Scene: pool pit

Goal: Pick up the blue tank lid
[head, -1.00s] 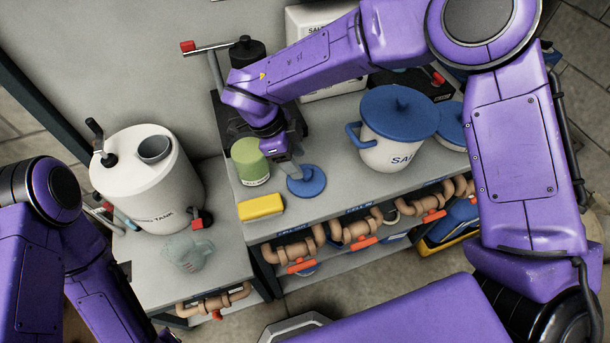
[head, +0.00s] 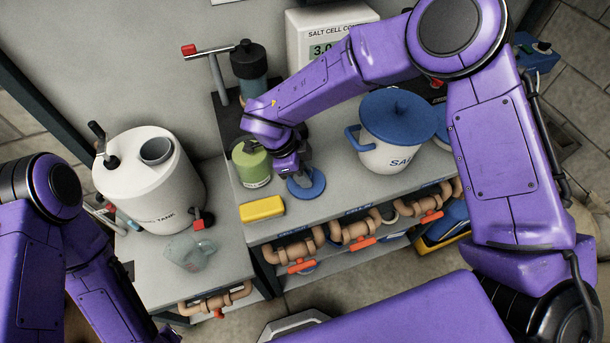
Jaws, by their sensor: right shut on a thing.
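The blue tank lid (head: 313,188) is a small round disc near the front of the grey counter, right of the green jar. My right gripper (head: 298,174) comes down on it from above and is shut on it, at its middle. The jaws hide the part they grip, and I cannot tell whether the lid is clear of the counter. The white tank (head: 150,190) stands at the left with a round grey opening (head: 155,150) on top. My left arm comes in at the left edge, but its gripper is out of view.
A green jar (head: 252,168) stands close left of the right gripper. A yellow block (head: 262,209) lies at the counter's front edge. A white pot with a blue cover (head: 397,115) stands to the right. Pipes with orange valve handles run below.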

